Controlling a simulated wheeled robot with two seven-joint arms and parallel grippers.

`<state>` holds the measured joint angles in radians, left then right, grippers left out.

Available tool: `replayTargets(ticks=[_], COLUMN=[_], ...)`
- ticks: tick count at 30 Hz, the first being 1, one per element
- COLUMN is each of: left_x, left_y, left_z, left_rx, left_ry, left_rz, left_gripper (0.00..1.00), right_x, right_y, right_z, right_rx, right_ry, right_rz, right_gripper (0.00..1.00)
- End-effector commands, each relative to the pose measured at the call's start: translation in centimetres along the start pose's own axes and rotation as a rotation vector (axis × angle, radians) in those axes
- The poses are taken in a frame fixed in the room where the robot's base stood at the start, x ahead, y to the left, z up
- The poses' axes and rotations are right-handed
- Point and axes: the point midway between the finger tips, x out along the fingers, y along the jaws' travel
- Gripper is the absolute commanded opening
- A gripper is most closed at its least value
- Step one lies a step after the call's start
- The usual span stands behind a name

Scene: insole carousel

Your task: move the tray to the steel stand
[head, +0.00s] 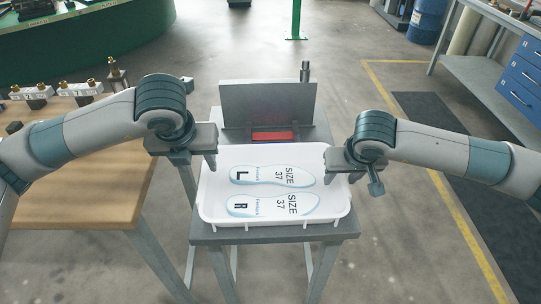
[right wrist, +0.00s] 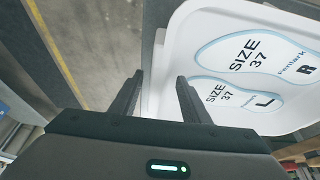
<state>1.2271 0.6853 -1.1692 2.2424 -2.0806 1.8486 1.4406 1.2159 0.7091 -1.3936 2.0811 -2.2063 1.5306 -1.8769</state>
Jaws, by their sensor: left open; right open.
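A white tray (head: 335,200) lies level on a grey metal stand (head: 345,229). It holds two insole outlines, an upper one marked L, SIZE 37 (head: 272,176) and a lower one marked R, SIZE 37 (head: 272,206). My left gripper (head: 203,160) is open at the tray's left rim, near its back corner. My right gripper (head: 338,170) is open at the right rim. In the right wrist view its two fingers (right wrist: 158,92) are apart, with the tray's edge (right wrist: 168,75) close to and partly between them. I cannot tell whether either gripper touches the tray.
An upright grey panel (head: 268,103) and a red block (head: 272,136) stand behind the tray. A wooden bench (head: 95,185) with brass fittings is close on the left. A shelf with blue drawers (head: 522,82) is on the right. Floor is open right of the stand.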

Motion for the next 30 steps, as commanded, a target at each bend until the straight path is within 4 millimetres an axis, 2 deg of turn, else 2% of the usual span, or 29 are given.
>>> replayTargets(ticks=[18, 24, 30], left_x=[0.0, 0.0, 0.0], left_y=[0.0, 0.0, 0.0], left_z=[0.0, 0.0, 0.0], left_rx=[0.000, 0.000, 0.000], left_ry=[0.000, 0.000, 0.000], left_rz=[0.000, 0.000, 0.000], left_gripper=[0.45, 0.45, 0.45], right_x=[-9.6, -10.9, -11.0], right_y=[0.0, 0.0, 0.0], right_z=[-0.1, 0.0, 0.0], right_rx=[-0.002, -0.001, -0.001], right_ry=[0.002, 0.001, 0.000], right_rz=[0.000, 0.000, 0.001], right_gripper=[0.42, 0.42, 0.42])
